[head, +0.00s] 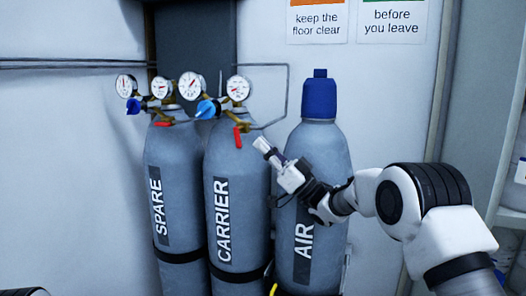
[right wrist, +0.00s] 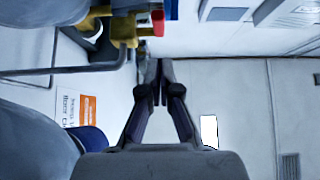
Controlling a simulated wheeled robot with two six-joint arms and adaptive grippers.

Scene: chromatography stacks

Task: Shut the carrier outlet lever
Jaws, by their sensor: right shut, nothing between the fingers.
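The carrier cylinder (head: 247,190) is grey and stands between the spare and air cylinders. Its red outlet lever (head: 237,137) hangs downward from the brass fitting at the cylinder's top. My right gripper (head: 262,145) is shut and empty, just right of and slightly below the lever in the head view, with a visible gap. In the right wrist view the shut fingers (right wrist: 155,68) point toward the brass fitting, and a red lever part (right wrist: 157,22) shows beyond the tips. My left gripper is out of view.
The spare cylinder (head: 170,175) has a red lever (head: 164,122) lying roughly level. The air cylinder (head: 320,150) with a blue cap stands close behind my right gripper. Gauges (head: 238,88), a blue knob (head: 207,108) and thin pipes (head: 288,90) surround the carrier fitting.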

